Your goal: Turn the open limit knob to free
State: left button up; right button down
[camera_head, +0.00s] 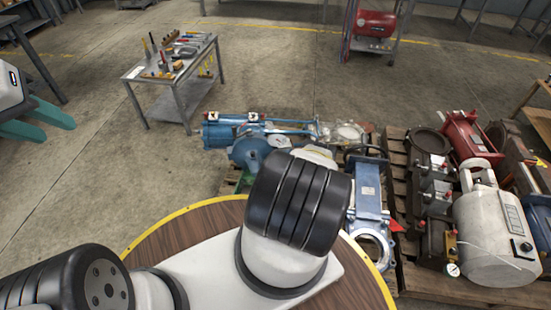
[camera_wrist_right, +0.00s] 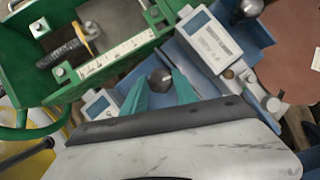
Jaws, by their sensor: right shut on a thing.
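A round dark grey knob with a light pointer mark (camera_wrist_right: 160,79) sits on a blue bracket in the right wrist view. I take it for the open limit knob; no readable "free" marking shows. My right gripper (camera_wrist_right: 160,88) has its two teal fingers on either side of this knob and is shut on it. The fingers and palm hide part of the bracket. In the head view my left gripper (camera_head: 52,126) shows its teal fingers at the left edge, apart and empty, away from the valves. The right gripper is hidden in the head view.
In the right wrist view, a light labelled box (camera_wrist_right: 218,40) and a smaller one (camera_wrist_right: 101,104) flank the knob. A green frame (camera_wrist_right: 95,60) stands at left. In the head view, a pallet (camera_head: 400,155) holds valves and a white tank (camera_head: 490,235). A tool table (camera_head: 143,73) stands behind.

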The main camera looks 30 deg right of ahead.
dwell(0.6)
jog(key=c, duration=1)
grip_release()
jog(key=shift+d+r, duration=0.1)
jog(key=shift+r, duration=0.05)
jog(key=shift+s+d+r, duration=0.1)
jog(key=shift+d+r, duration=0.1)
jog(key=shift+r, duration=0.2)
jog(key=v, duration=0.6)
jog(key=shift+s+r, duration=0.25)
jog(key=shift+r, duration=0.05)
jog(key=shift+f, duration=0.1)
